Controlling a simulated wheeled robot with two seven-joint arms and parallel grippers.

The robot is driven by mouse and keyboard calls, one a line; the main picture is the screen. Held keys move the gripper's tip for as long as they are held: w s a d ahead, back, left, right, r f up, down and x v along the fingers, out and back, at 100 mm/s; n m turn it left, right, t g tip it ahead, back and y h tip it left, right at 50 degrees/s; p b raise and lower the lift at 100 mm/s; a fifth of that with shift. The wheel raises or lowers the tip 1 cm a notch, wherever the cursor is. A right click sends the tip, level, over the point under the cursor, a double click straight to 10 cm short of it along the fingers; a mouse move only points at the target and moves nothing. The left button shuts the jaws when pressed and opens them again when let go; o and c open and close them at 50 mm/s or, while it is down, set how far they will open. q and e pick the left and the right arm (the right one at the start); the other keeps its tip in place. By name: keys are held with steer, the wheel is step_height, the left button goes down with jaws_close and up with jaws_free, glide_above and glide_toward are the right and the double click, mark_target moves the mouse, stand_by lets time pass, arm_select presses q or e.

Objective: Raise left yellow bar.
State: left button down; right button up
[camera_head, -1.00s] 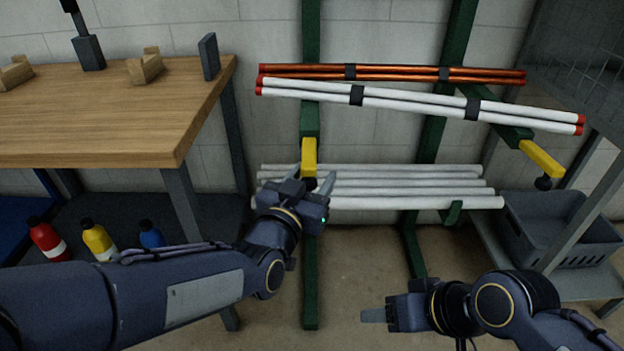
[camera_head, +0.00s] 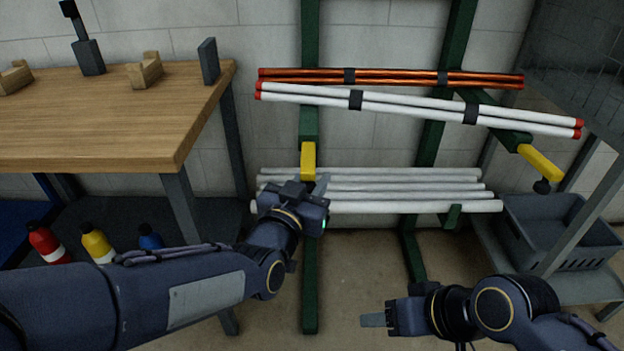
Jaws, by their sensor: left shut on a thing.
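The left yellow bar (camera_head: 308,160) projects from the left green post of the rack, below the raised end of the white tubes. My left gripper (camera_head: 308,184) is at its lower front end and shut on it. The gripper hides the bar's tip and any knob there. The right yellow bar (camera_head: 541,161) sticks out toward the lower right, with a dark knob at its end. My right gripper (camera_head: 374,320) is low in the view, away from the rack, seen side-on; its opening is unclear.
Red-capped white tubes (camera_head: 400,105) and copper tubes (camera_head: 390,78) lie above the bars. Several pale pipes (camera_head: 400,206) lie behind my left gripper. A wooden workbench (camera_head: 90,120) stands left, a grey crate (camera_head: 560,230) right. The floor between is clear.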

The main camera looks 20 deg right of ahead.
mark_target(312, 163)
arm_select(q)
step_height(312, 163, up, 6)
steer(key=n+g+y+p, duration=0.1)
steer(key=g+p, duration=0.1)
steer(key=p, duration=0.7)
steer(key=n+g+y+p, duration=0.1)
steer(key=g+y+p, duration=0.1)
steer(key=p, duration=0.8)
steer(key=shift+s+g+p, duration=0.15)
steer(key=shift+g+p, duration=0.15)
steer(key=shift+g, duration=0.4)
steer(key=r+g+p, duration=0.1)
steer(key=p, duration=0.3)
steer(key=w+n+g+y+p, duration=0.1)
steer(key=g+p, duration=0.1)
steer(key=p, duration=0.2)
steer(key=w+r+g+y+p, duration=0.1)
steer(key=g+p, duration=0.1)
steer(key=p, duration=0.2)
steer(key=shift+d+r, duration=0.25)
steer(key=shift+r, duration=0.1)
steer(key=shift+w+n+g+y+p, duration=0.15)
steer(key=shift+n+g+y+p, duration=0.2)
steer(key=shift+g+p, duration=0.2)
steer(key=shift+w+r, duration=0.1)
steer(key=shift+w+d+r+p, duration=0.3)
steer(key=shift+w+r, duration=0.1)
steer(key=shift+w, duration=0.25)
steer(key=shift+w+r, duration=0.1)
